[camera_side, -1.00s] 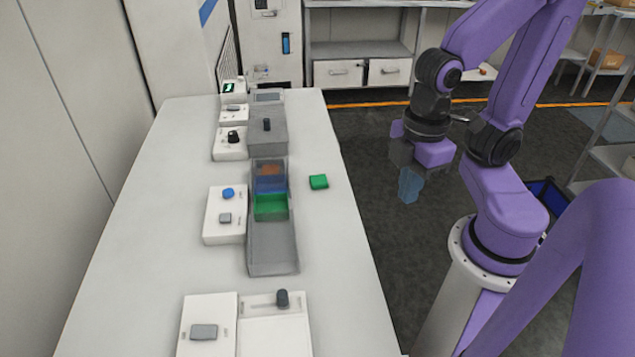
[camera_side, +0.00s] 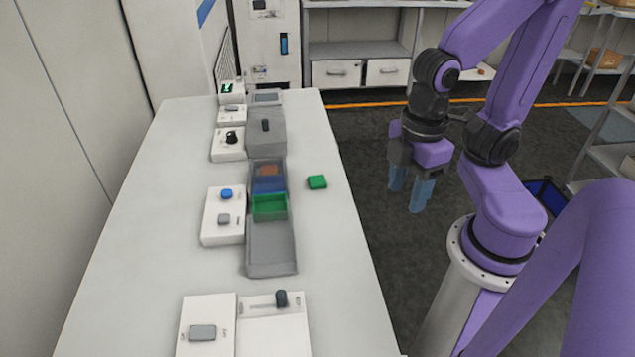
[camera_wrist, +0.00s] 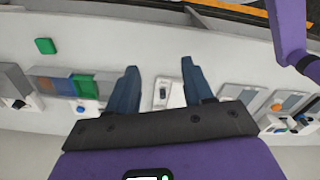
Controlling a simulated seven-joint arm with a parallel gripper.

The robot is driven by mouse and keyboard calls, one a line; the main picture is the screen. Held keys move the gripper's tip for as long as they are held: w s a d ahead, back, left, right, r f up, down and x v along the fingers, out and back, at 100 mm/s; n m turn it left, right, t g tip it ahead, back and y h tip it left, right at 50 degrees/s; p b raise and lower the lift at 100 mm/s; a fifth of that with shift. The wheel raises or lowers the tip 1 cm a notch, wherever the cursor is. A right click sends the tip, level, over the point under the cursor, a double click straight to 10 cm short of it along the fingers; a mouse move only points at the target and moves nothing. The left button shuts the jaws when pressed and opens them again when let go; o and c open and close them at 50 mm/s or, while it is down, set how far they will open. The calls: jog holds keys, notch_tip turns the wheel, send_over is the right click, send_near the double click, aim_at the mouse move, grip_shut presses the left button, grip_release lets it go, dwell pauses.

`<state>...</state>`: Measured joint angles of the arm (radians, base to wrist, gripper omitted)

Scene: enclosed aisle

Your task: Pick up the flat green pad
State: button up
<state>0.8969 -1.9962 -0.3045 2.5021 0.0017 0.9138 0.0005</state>
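The flat green pad (camera_side: 317,182) lies on the white table, right of the grey tray and near the table's right edge. It also shows in the wrist view (camera_wrist: 45,46) at the upper left. My gripper (camera_side: 409,193) hangs over the floor to the right of the table, apart from the pad. Its two blue fingers are spread with nothing between them; they also show in the wrist view (camera_wrist: 161,80). Nothing hides the pad.
A grey tray (camera_side: 272,250) with a green bin (camera_side: 270,207) and a blue bin stands left of the pad. White control boxes (camera_side: 224,216) with knobs and buttons line the table's left side and front. The tabletop around the pad is clear.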

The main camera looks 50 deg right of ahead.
jog(key=o, duration=0.4)
jog(key=w+m, duration=0.6)
jog(key=w, duration=0.5)
jog(key=m, duration=1.5)
send_over(317, 180)
jog(key=f, duration=1.7)
jog(key=shift+s+d+f, duration=0.15)
jog(key=shift+d+f, duration=0.05)
jog(key=shift+d, duration=0.05)
jog(key=shift+a+f, duration=0.15)
jog(key=shift+f, duration=3.1)
